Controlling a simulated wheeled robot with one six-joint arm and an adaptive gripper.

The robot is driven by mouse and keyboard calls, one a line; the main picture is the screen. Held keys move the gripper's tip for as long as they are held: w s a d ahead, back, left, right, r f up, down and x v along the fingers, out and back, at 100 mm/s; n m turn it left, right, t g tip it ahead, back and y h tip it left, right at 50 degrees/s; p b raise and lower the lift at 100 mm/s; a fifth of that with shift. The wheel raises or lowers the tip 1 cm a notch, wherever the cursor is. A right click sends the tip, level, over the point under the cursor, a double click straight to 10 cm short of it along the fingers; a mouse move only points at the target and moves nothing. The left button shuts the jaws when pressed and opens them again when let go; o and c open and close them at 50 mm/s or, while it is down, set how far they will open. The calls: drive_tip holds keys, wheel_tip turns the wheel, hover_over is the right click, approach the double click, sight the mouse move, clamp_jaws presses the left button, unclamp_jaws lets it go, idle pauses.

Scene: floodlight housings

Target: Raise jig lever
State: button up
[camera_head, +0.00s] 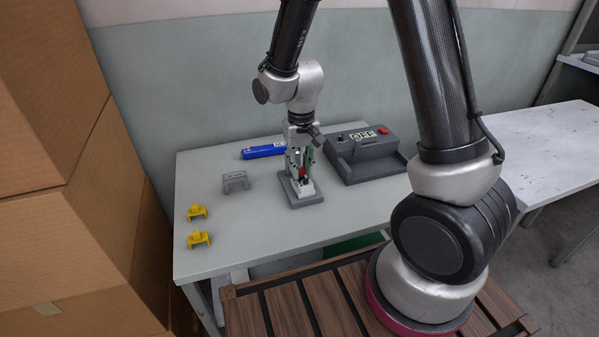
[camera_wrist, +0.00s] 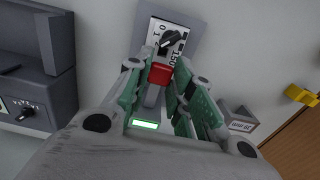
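The jig (camera_head: 307,200) is a grey base plate on the table, with a red lever tip (camera_wrist: 160,73) and a black knob (camera_wrist: 172,41) beside printed numbers. My gripper (camera_head: 300,168) points down over the jig. In the wrist view its green-padded fingers (camera_wrist: 158,82) stand on either side of the red tip, with narrow gaps visible on both sides. The gripper looks open. The lever's lower part is mostly hidden by the fingers, so I cannot tell its exact angle.
A dark grey tester box (camera_head: 365,155) with an OFF display stands right of the jig. A blue cylinder (camera_head: 263,151) lies behind. A grey bracket (camera_head: 235,182) and two yellow clips (camera_head: 197,212) (camera_head: 199,239) are on the left. The table front is clear; cardboard boxes (camera_head: 60,200) stand left.

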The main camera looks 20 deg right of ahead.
idle(0.4)
drive_tip(key=shift+w+r, duration=0.2)
drive_tip(key=shift+r, duration=0.35)
drive_tip(key=shift+w+r, duration=0.1)
drive_tip(key=shift+r, duration=0.05)
drive_tip(key=shift+w+r, duration=0.2)
drive_tip(key=shift+r, duration=0.2)
drive_tip(key=shift+w+r, duration=0.35)
idle(0.4)
